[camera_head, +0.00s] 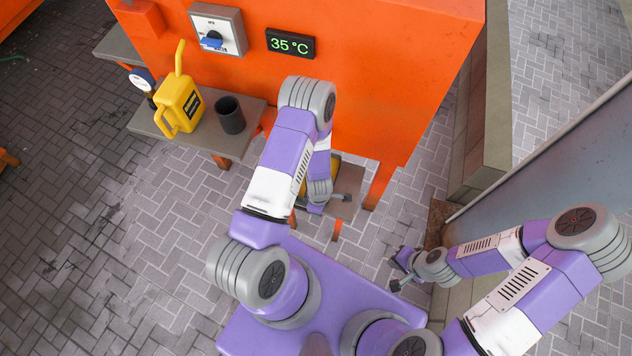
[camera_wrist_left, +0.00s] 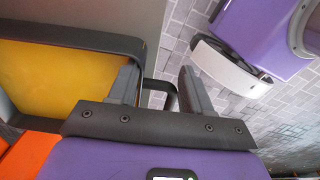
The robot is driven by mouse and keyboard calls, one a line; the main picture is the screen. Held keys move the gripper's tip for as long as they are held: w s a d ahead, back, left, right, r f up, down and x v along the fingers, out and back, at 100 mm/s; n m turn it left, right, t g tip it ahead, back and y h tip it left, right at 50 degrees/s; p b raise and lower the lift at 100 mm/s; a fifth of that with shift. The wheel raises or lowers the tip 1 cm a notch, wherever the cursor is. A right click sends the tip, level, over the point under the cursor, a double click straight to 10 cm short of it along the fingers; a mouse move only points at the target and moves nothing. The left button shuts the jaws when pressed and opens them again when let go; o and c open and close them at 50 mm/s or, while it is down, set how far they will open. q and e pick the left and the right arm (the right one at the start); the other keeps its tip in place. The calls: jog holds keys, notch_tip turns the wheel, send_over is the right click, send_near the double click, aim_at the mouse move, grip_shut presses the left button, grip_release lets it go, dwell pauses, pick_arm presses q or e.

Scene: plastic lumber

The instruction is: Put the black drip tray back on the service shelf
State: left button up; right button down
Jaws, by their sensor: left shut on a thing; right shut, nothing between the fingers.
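The black drip tray (camera_wrist_left: 95,38) has a dark rim and a yellow inside, and fills the left of the left wrist view. Its looped handle (camera_wrist_left: 170,92) sits between the fingers of my left gripper (camera_wrist_left: 158,80), which is shut on it. In the head view my left arm hides most of the tray, and the left gripper (camera_head: 340,197) is over the low grey-brown service shelf (camera_head: 352,180) under the orange machine. I cannot tell whether the tray rests on the shelf. My right gripper (camera_head: 394,274) is shut and empty, low at the right.
The orange machine (camera_head: 400,60) has a dial, a 35 °C display (camera_head: 290,43) and legs beside the low shelf. A side shelf (camera_head: 150,122) holds a yellow can (camera_head: 180,103) and a dark cup (camera_head: 230,115). A grey panel (camera_head: 550,150) stands at the right.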

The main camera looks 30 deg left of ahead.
pick_arm(q)
grip_shut()
